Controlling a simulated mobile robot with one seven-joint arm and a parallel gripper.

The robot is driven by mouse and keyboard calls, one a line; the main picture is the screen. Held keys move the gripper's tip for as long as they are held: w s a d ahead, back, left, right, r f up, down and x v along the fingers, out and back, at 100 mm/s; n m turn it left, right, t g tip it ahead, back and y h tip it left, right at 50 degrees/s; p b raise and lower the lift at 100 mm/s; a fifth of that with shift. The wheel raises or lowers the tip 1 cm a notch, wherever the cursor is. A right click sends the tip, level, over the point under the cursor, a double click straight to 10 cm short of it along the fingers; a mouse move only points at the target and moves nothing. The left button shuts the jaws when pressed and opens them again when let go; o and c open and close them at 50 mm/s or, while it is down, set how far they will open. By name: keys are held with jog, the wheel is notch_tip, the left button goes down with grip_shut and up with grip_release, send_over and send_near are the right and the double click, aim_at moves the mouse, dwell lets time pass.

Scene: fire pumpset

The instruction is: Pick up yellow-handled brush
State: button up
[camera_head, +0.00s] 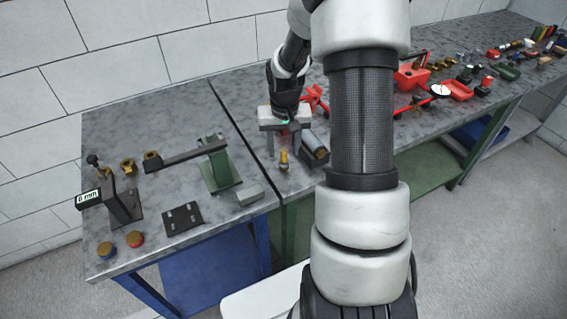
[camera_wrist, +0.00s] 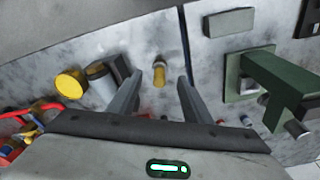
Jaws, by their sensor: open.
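A small upright yellow piece (camera_head: 284,160) stands on the grey bench just below and in front of my gripper (camera_head: 283,147).
A grey cylinder (camera_head: 314,147) with a yellow-gold end (camera_wrist: 72,83) lies close beside my gripper. Red tools (camera_head: 315,98) are behind it. A green stand (camera_head: 219,170) and a grey block (camera_head: 250,195) sit to the left. A dark seam crosses the bench.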

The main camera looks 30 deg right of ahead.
aim_at(284, 158)
jog(key=f, duration=0.3)
jog(key=w+f, duration=0.1)
jog(key=f, duration=0.1)
jog(key=shift+d+f, duration=0.15)
jog(key=shift+f, duration=0.15)
grip_shut()
jog(key=shift+r, duration=0.1)
notch_tip(284, 158, up, 10)
jog(key=shift+f, duration=0.1)
